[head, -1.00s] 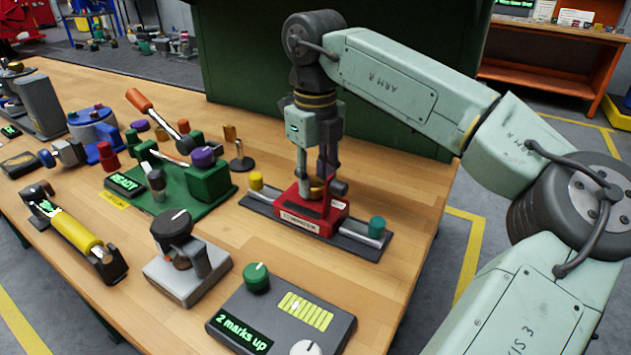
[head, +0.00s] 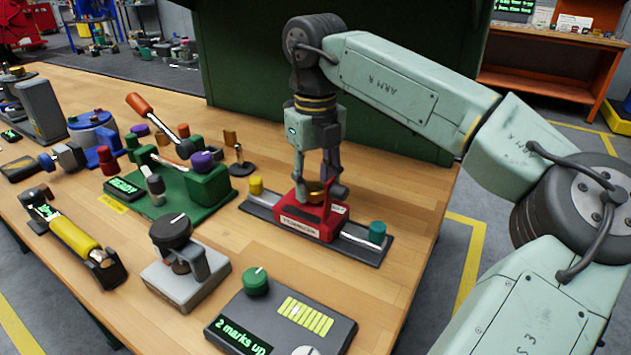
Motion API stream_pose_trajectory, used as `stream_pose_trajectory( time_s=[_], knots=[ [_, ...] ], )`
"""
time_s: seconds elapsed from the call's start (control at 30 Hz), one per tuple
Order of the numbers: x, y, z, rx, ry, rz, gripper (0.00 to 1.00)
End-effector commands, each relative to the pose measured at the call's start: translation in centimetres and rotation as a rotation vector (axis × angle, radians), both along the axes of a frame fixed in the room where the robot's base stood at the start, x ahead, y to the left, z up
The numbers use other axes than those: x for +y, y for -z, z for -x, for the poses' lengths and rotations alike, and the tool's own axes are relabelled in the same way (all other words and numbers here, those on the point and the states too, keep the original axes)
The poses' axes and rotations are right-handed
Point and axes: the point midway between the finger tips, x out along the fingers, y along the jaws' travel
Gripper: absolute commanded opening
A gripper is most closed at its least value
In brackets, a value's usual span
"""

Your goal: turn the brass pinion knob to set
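The red valve actuator (head: 300,226) sits on a dark rail plate near the table's right side. The brass pinion knob (head: 315,188) is on its top, partly hidden by my fingers. My gripper (head: 318,181) points straight down over the actuator, with its fingers at the knob and close together; it looks shut on the knob, though the far fingertip is partly hidden. An upright red piece (head: 328,197) stands beside the knob. A dark cylinder (head: 341,192) is just right of the fingers.
A yellow knob (head: 256,185) and a teal knob (head: 377,230) stand at the rail's ends. In front is a grey box (head: 283,328) reading "2 marks up". A green fixture (head: 208,187) is to the left, and a green panel (head: 400,120) stands behind.

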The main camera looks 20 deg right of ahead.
Motion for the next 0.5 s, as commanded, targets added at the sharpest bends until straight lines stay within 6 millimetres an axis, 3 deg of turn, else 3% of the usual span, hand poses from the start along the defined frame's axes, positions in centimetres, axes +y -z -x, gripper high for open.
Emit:
stream_pose_trajectory(
  time_s=[0.17, 0.5],
  knots=[
    [0.0, 0.0, 0.0, 0.0, 0.0, 0.0, 0.53],
    [0.0, -0.37, -0.02, 0.0, 0.0, 0.001, 0.53]
  ],
)
